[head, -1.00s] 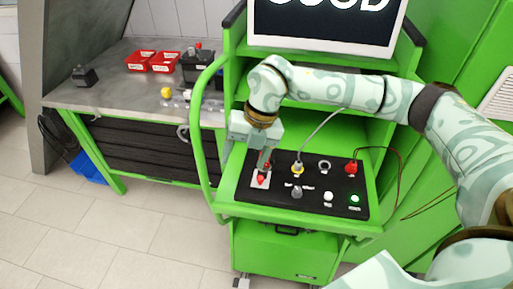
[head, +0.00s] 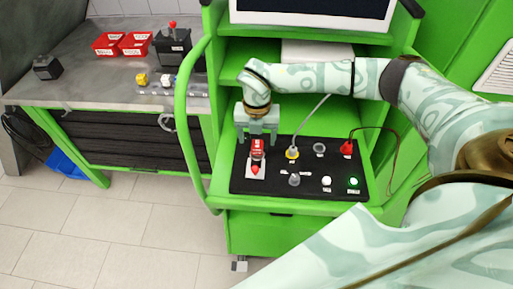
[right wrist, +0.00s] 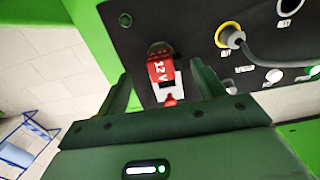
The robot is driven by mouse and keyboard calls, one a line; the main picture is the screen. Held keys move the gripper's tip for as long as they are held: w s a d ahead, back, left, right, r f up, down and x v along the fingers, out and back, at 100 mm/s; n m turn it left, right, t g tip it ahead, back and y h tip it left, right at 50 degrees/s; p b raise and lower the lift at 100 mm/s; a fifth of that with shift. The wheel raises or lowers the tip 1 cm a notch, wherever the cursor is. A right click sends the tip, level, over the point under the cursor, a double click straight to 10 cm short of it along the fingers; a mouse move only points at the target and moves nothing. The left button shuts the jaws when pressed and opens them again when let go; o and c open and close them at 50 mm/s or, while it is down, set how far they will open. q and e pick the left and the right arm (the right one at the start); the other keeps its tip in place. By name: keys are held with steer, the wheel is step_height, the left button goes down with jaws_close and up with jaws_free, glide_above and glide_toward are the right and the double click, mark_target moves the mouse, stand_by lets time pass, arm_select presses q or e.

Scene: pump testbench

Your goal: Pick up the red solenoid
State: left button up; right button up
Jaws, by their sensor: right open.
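The red solenoid (head: 257,149), marked 12V, stands at the left end of the black panel (head: 310,188). It also shows in the right wrist view (right wrist: 161,69), at the panel's edge. My right gripper (head: 257,138) is over it, with its fingers apart. In the right wrist view the two fingers of the gripper (right wrist: 163,85) stand open to the left and right of the solenoid, with gaps between. The solenoid's far side is partly hidden. My left gripper is not in view.
A white plate with a red tip (head: 255,170) lies just in front of the solenoid. A yellow-ringed connector (head: 292,153) with a grey cable is to the right. A red plug (head: 346,148) and a lit green button (head: 353,181) sit further right. Red bins (head: 108,43) stand on the side bench.

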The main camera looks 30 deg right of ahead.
mark_target(260, 143)
steer(key=shift+s+d+f, duration=0.3)
steer(key=shift+s+f, duration=0.1)
steer(key=shift+f, duration=0.35)
step_height(260, 143, down, 2)
steer(key=shift+w+f, duration=0.2)
steer(key=shift+s+r, duration=0.1)
steer(key=shift+s, duration=0.05)
steer(key=c, duration=1.2)
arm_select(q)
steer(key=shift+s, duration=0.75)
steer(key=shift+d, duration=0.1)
arm_select(e)
steer(key=shift+r, duration=0.7)
arm_select(q)
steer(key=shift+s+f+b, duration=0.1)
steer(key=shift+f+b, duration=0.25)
steer(key=shift+b, duration=0.1)
arm_select(e)
steer(key=s+a+r, duration=0.2)
steer(key=s+r, duration=0.2)
steer(key=s+a+r, duration=0.3)
steer(key=s, duration=0.1)
steer(key=s+a+r, duration=0.2)
steer(key=s+r, duration=0.2)
steer(key=shift+a+r, duration=0.2)
steer(key=shift+r, duration=0.1)
